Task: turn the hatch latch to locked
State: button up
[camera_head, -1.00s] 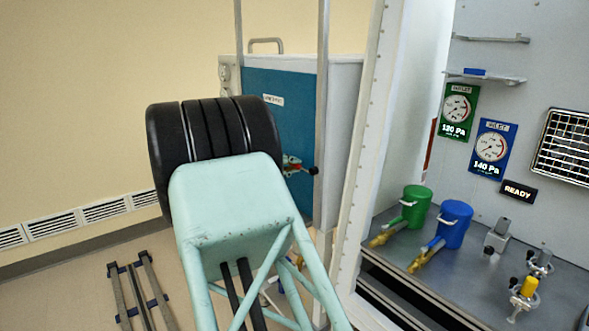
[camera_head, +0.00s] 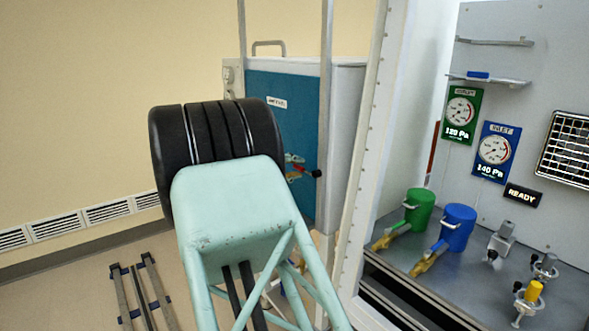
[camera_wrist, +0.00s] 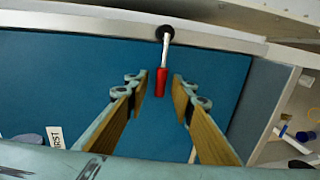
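The hatch latch shows in the wrist view as a black round pivot (camera_wrist: 165,33) with a silver rod and a red handle (camera_wrist: 161,82) pointing down the picture. My gripper (camera_wrist: 160,90) is open, with one finger on each side of the red handle and a visible gap on both sides. In the head view, the latch's black knob (camera_head: 317,173) shows at the right edge of the teal hatch panel (camera_head: 285,120). My arm hides much of the panel there, and the gripper fingers are mostly hidden behind my wrist.
A metal upright (camera_head: 325,120) stands close to the latch. To the right is a bench with a green canister (camera_head: 419,208), a blue canister (camera_head: 457,228) and small valves. A READY sign (camera_head: 522,194) hangs above. Floor rails (camera_head: 140,290) lie at lower left.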

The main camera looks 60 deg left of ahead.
jog(key=a+v, duration=0.1)
jog(key=v, duration=1)
jog(key=shift+s+d, duration=0.35)
jog(key=shift+d, duration=0.2)
jog(key=shift+r, duration=0.1)
dwell(0.4)
